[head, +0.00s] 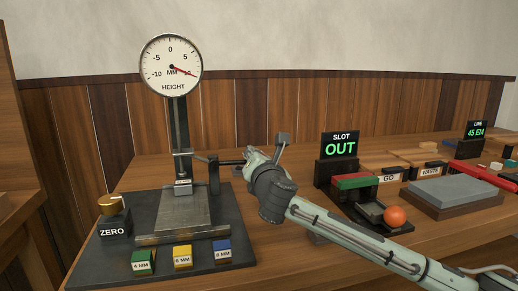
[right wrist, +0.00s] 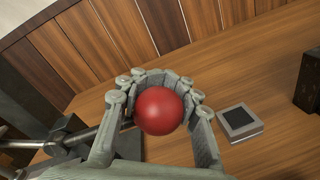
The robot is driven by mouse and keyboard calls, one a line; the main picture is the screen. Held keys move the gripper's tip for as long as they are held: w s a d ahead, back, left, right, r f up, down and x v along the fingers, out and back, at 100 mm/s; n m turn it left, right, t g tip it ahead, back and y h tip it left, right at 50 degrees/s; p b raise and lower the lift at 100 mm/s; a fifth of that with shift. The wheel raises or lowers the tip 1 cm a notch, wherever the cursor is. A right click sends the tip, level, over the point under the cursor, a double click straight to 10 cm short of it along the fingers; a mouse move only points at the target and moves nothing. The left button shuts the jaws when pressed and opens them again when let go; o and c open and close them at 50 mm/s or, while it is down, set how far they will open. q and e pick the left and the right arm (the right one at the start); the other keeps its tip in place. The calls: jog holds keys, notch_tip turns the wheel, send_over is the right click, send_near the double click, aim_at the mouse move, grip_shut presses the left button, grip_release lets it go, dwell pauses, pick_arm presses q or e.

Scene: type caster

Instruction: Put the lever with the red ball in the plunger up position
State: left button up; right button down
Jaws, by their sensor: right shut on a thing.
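The height gauge stand (head: 182,205) has a round dial (head: 171,65) on top, its needle pointing right and slightly down, past the 5. A dark lever rod (head: 231,162) runs roughly level from a short post (head: 213,175) on the stand toward my right gripper (head: 253,156). In the right wrist view the red ball (right wrist: 160,111) sits between the curved fingers of my right gripper (right wrist: 160,88), which are shut on it. The lever rod (right wrist: 112,132) reaches the ball from the left there. The ball is hidden behind the gripper in the head view. My left gripper is not in view.
A ZERO block with a brass knob (head: 110,205) and green (head: 143,261), yellow (head: 183,256) and blue (head: 222,250) blocks surround the stand. An orange ball (head: 395,216) is on a device right of my arm, near the SLOT OUT display (head: 340,145). A grey slab (head: 455,192) lies farther right.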

jog(key=shift+s+a+f+m, duration=0.2)
jog(key=shift+f+m, duration=0.15)
jog(key=shift+f, duration=0.25)
jog(key=shift+s+a+f+m, duration=0.1)
jog(key=shift+a+f+m, duration=0.1)
jog(key=shift+f+m, duration=0.25)
jog(key=shift+f+y, duration=0.15)
jog(key=shift+y, duration=0.15)
jog(key=c, duration=1)
grip_release()
jog(key=shift+a, duration=0.1)
jog(key=shift+c, duration=0.2)
jog(key=shift+w, duration=0.1)
jog(key=shift+r, duration=0.2)
jog(key=v, duration=1.2)
jog(key=shift+r, duration=0.1)
